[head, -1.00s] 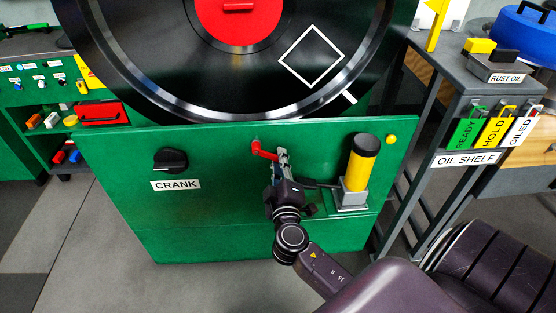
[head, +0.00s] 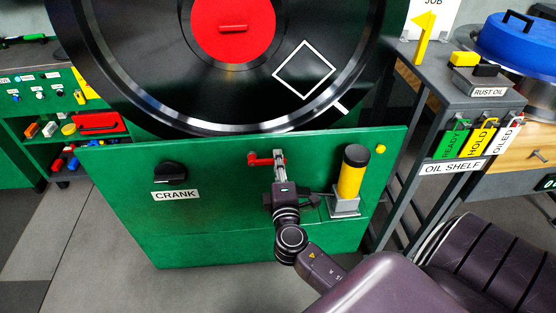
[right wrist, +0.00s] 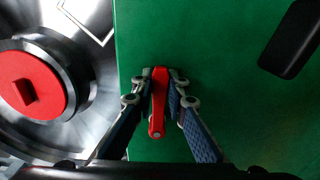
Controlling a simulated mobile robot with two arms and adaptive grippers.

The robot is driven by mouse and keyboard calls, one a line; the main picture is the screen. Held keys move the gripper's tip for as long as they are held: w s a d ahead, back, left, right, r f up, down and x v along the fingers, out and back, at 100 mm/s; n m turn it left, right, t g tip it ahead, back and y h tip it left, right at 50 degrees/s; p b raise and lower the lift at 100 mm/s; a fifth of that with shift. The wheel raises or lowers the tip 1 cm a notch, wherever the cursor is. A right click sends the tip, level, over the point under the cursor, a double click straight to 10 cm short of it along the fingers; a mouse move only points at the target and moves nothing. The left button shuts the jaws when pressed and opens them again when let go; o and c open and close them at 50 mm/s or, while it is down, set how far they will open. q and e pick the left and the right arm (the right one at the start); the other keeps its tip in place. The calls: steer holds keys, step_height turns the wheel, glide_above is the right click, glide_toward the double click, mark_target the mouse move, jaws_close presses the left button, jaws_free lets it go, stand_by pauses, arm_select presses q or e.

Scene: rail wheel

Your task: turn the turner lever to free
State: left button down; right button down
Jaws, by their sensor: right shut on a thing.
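The red lever (head: 262,160) sits on the front of the green panel, below the big black wheel (head: 180,90). It lies about level in the head view, with its knob end at the left. My right gripper (head: 279,162) is shut on the lever's right part, its fingertips hiding some of it. In the right wrist view the lever (right wrist: 158,110) lies between the two fingers (right wrist: 160,88), against the green panel. No label for the lever's positions is readable. My left gripper is not in view.
A black crank knob (head: 170,170) is left on the panel. A yellow post with a black cap (head: 351,175) stands close to the right of my gripper. The oil shelf (head: 420,85), with hanging tags, is farther right.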

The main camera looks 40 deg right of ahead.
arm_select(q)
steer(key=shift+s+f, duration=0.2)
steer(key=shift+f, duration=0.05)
arm_select(e)
steer(key=shift+r, duration=0.1)
steer(key=c, duration=1.9)
jaws_free()
steer(key=shift+a, duration=0.1)
steer(key=shift+s+a, duration=0.1)
steer(key=shift+s, duration=0.1)
steer(key=v, duration=1.1)
steer(key=shift+s, duration=0.25)
